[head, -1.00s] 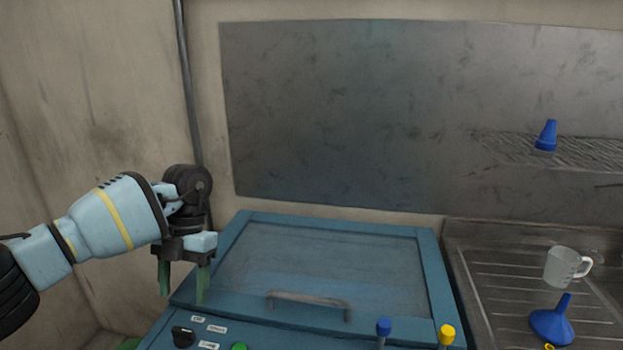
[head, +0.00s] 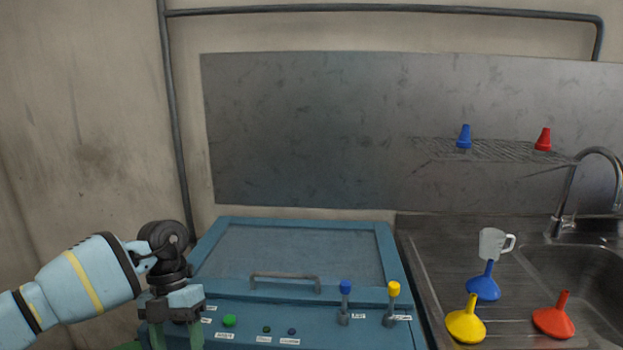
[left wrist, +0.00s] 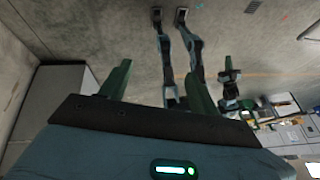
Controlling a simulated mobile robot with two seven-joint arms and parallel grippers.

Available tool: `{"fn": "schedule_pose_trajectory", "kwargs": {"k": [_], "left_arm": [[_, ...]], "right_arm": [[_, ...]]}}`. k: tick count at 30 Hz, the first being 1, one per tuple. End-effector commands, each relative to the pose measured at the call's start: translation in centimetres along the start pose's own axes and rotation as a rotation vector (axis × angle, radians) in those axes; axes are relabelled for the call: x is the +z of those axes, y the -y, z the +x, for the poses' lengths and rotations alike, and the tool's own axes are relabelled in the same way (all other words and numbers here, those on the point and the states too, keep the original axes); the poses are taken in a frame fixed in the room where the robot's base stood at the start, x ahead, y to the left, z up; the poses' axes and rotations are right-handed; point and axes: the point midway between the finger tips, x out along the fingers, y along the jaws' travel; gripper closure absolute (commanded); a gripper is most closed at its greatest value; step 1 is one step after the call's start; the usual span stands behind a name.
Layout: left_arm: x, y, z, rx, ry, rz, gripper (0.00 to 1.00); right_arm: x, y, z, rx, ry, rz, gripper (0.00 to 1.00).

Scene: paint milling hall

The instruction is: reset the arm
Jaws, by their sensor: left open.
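My left gripper (head: 177,335) hangs at the lower left of the head view, fingers pointing down, in front of the left side of the blue machine (head: 390,255). Its two green fingers stand apart with nothing between them. In the left wrist view the open fingers (left wrist: 155,88) also show empty, against the grey hall floor. The machine's framed lid (head: 300,258) is down, with a bar handle (head: 285,280) on it. My right gripper is not in the head view.
A sink (head: 580,275) with a tap (head: 570,190) lies farther right. A wall rack (head: 500,152) holds blue and red nozzles.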

Motion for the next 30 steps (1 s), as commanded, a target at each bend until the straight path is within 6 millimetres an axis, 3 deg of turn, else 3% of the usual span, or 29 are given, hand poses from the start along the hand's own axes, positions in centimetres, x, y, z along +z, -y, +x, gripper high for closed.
{"fn": "schedule_pose_trajectory", "kwargs": {"k": [5,10,13,18,24,30], "left_arm": [[0.5,5.7,5.4,-0.225,-0.006,0.115,0.38],[-0.2,13.1,10.2,-0.547,-0.002,0.198,0.38],[-1.1,17.3,11.8,-0.765,0.008,0.208,0.38],[-2.5,22.7,12.8,-1.131,0.035,0.143,0.38],[-3.2,25.4,12.3,-1.531,0.082,-0.066,0.38],[-2.6,24.0,12.5,-1.852,0.142,-0.412,0.38]], "right_arm": [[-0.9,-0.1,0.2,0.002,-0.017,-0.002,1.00],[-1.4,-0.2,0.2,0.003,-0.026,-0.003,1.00],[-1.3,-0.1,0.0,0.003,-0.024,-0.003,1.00],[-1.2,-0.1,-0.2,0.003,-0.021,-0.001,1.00],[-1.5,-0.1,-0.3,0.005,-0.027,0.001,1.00],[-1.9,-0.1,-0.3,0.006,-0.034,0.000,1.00]]}}
